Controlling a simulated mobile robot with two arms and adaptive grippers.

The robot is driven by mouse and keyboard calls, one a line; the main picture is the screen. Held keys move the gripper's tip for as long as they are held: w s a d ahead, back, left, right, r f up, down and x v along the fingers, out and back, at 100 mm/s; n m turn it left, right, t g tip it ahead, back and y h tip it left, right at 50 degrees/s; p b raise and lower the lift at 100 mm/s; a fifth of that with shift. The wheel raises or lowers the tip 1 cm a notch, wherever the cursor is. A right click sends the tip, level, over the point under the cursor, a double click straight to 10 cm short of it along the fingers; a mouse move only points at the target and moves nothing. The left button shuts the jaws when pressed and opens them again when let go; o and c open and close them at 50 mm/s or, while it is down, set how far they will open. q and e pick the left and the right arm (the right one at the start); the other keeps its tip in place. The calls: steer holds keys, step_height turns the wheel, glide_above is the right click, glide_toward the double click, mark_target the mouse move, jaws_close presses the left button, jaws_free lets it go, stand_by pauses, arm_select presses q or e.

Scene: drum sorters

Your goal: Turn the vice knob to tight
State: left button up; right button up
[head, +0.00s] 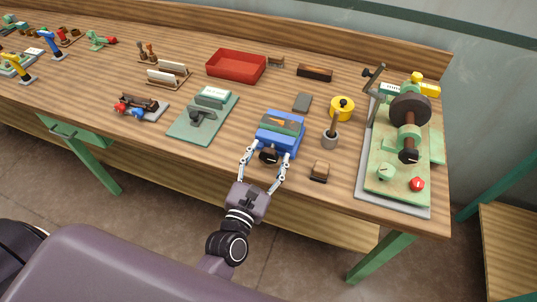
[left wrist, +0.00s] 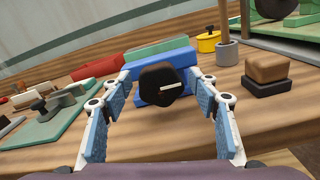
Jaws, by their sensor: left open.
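The blue vice (head: 280,132) sits near the front edge of the wooden bench; its blue body (left wrist: 158,62) also shows in the left wrist view. Its dark knob (head: 268,156) faces the front. In the left wrist view the knob (left wrist: 160,84) is black and many-sided, with a pale line pointing right and slightly up. My left gripper (head: 264,167) is open, its fingers on both sides of the knob. In the left wrist view the left gripper (left wrist: 165,110) has a visible gap between each finger and the knob. My right gripper is not in view.
A brown block on a dark base (head: 320,171) stands close right of the vice. A grey cup (head: 330,139) and yellow pot (head: 342,108) stand behind it. A green plate with a clamp (head: 204,117) lies left. A large green machine (head: 400,150) fills the right end.

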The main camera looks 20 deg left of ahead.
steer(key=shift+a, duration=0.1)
arm_select(q)
steer(key=c, duration=1.2)
steer(key=shift+o, duration=0.2)
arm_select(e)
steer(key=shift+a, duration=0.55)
